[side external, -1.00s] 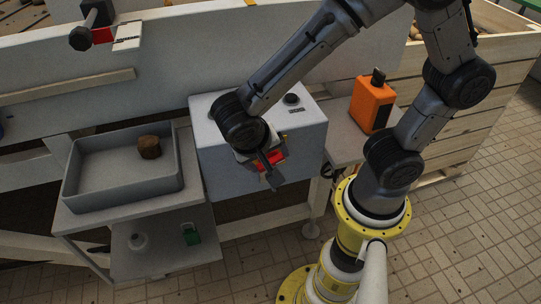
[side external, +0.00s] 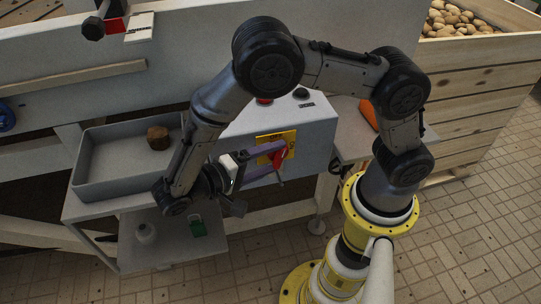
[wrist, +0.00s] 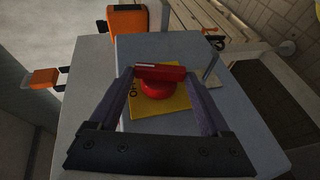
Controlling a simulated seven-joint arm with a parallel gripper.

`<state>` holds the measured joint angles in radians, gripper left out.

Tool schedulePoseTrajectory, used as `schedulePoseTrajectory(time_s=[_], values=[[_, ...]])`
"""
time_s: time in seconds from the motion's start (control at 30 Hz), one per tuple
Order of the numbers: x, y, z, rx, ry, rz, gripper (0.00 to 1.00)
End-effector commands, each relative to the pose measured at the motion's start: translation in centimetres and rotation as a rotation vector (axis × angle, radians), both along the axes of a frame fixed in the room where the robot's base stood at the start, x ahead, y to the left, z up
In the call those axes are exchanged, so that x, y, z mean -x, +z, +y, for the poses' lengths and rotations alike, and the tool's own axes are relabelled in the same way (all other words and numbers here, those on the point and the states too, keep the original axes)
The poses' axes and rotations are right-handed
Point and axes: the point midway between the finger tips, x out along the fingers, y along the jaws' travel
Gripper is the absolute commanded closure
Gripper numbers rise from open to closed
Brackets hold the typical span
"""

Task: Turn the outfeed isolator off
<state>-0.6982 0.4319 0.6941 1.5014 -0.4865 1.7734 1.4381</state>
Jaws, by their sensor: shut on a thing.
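The isolator is a red rotary handle (side external: 278,158) on a yellow plate (side external: 288,139) on the front of a grey-white box (side external: 308,148). My gripper (side external: 272,167) reaches it from the left, its two purple-grey fingers shut on the red handle. In the wrist view the handle (wrist: 160,72) lies across between the fingertips, above a round red hub (wrist: 160,88).
A grey tray (side external: 85,165) with a brown lump (side external: 158,137) stands left of the box. An orange device (side external: 368,113) is partly hidden behind my arm. A wooden crate (side external: 470,95) holds potatoes.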

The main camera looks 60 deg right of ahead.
Motion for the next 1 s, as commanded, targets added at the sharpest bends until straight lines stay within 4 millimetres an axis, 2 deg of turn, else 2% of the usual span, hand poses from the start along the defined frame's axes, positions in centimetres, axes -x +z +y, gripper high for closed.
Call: schedulePoseTrajectory(time_s=[0.4,1.0], values=[[-0.16,-0.64,0.15,0.168,0.003,0.165,0.74],[-0.15,-0.74,0.12,0.205,0.003,0.205,0.74]])
